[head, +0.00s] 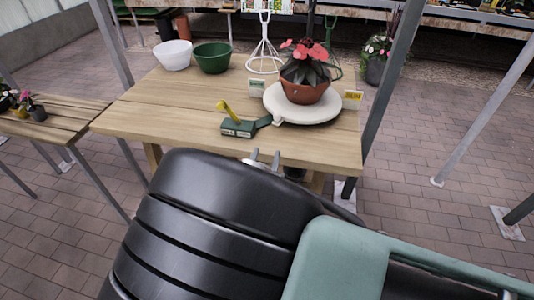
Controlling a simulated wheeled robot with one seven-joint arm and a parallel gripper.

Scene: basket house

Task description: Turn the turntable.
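The turntable (325,116) is a round, whitish disc at the right end of a wooden table (180,112). A small knob or tab shows at its front left edge. A potted plant (303,90) with red flowers in a terracotta pot stands on it. My gripper (265,156) is at the table's front edge, nearer to me than the turntable and to its left. Its two fingertips stand apart with nothing seen between them. My arm hides the rest of the gripper.
A green device with a yellow handle (236,125) lies left of the turntable, near the gripper. White (173,54) and green (212,58) bowls stand at the back left. Small tags and a white wire stand (264,50) are close by. A metal post (385,90) rises at the table's right.

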